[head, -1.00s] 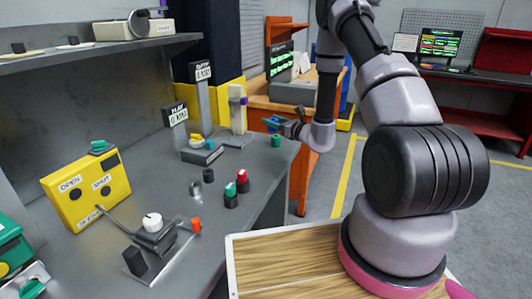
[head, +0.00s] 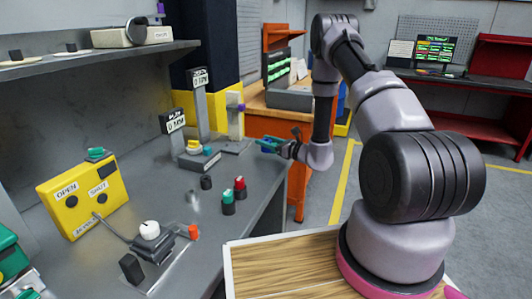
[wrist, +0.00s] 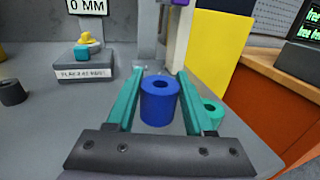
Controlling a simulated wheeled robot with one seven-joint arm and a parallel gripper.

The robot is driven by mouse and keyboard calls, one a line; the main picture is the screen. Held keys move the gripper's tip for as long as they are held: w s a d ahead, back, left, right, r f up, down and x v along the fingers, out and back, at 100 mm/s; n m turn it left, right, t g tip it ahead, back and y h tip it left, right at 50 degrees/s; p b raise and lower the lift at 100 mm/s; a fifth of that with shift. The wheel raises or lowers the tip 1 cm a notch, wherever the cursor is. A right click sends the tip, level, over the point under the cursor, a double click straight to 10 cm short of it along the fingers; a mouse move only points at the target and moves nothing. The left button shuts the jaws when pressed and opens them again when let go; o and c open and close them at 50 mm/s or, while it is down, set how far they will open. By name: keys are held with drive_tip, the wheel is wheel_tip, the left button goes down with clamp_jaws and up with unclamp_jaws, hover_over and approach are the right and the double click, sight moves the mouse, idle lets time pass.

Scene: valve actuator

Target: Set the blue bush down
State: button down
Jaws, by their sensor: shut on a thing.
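In the wrist view the blue bush (wrist: 160,103), a short cylinder with a hole in its top, stands upright between the teal fingers of my gripper (wrist: 160,73). My gripper is shut on it. Whether its base touches the grey bench (wrist: 85,125) cannot be told. In the head view my gripper (head: 267,146) is low over the bench's far right corner, and the bush is too small to make out there.
A dark block with yellow and teal parts (wrist: 84,64) and a black bush (wrist: 11,92) are to the left. Red (head: 240,183) and teal-topped (head: 228,196) pieces stand nearer on the bench. Grey posts (wrist: 147,38) rise just behind.

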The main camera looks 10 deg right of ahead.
sight(266, 151)
drive_tip(key=shift+f, duration=2)
drive_tip(key=shift+f, duration=0.1)
drive_tip(key=shift+f, duration=0.15)
drive_tip(key=shift+c, duration=1.4)
unclamp_jaws()
